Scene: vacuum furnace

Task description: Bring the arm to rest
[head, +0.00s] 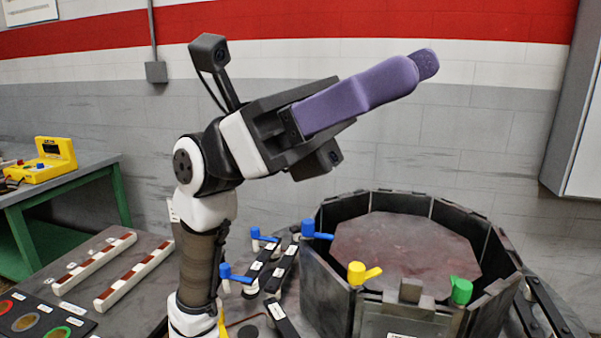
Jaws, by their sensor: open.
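My arm rises from the lower left of the head view and bends right at its upper joint. My gripper (425,68), with purple fingers, points right and slightly up, in the air above the furnace. It is seen from the side, so the gap between the fingers is hidden. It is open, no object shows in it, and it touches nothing. The dark, many-sided vacuum furnace (326,280) stands below, with a flat reddish surface inside its rim.
Blue (318,232), yellow (363,273) and green (461,290) handles stick up around the furnace. Two pale bars (95,263) lie on the grey table at left. A yellow device (45,160) sits on a green-legged bench behind. A grey cabinet (580,120) hangs at right. Air around the gripper is clear.

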